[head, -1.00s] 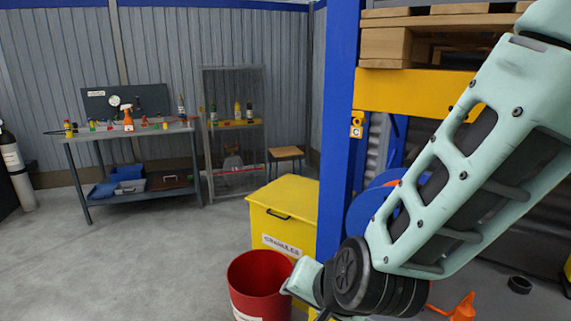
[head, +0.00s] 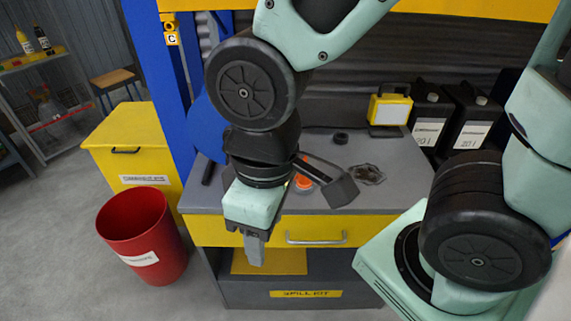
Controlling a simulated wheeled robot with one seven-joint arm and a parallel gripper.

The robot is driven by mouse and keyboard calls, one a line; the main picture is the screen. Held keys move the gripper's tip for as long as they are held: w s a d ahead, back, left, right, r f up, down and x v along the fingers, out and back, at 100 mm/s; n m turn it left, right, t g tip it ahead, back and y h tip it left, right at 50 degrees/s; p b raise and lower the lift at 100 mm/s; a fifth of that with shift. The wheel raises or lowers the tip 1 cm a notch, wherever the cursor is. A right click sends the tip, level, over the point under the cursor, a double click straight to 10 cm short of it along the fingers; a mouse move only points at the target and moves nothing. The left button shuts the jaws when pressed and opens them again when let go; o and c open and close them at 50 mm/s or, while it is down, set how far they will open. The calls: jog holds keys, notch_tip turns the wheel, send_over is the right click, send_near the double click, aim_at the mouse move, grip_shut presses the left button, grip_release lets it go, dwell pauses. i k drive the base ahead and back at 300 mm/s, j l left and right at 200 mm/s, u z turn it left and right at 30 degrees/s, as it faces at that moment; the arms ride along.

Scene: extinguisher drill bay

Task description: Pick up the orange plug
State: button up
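A small orange thing (head: 303,183) shows on the grey top of the spill kit bench, just behind my arm. It is partly hidden by my arm and by a black hammer-like tool, so I cannot tell for sure that it is the orange plug. My gripper (head: 254,250) points down in front of the bench's yellow drawer, to the left of the drawer handle and nearer to me than the orange thing. Its fingers are seen edge-on, and nothing shows held in them.
A red bucket (head: 140,235) and yellow bin (head: 115,140) stand left. A blue post (head: 160,80) rises beside the bench.

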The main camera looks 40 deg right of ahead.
aim_at(302, 182)
jog(key=z, duration=2.7)
jog(key=j+u, duration=0.1)
jog(key=u, duration=0.75)
jog(key=j+u, duration=0.15)
jog(key=u, duration=0.25)
jog(key=j+u, duration=0.1)
jog(key=u, duration=0.35)
jog(key=i+j+u, duration=0.1)
jog(key=j+u, duration=0.4)
jog(key=k+j+u, duration=0.1)
jog(key=j+u, duration=0.25)
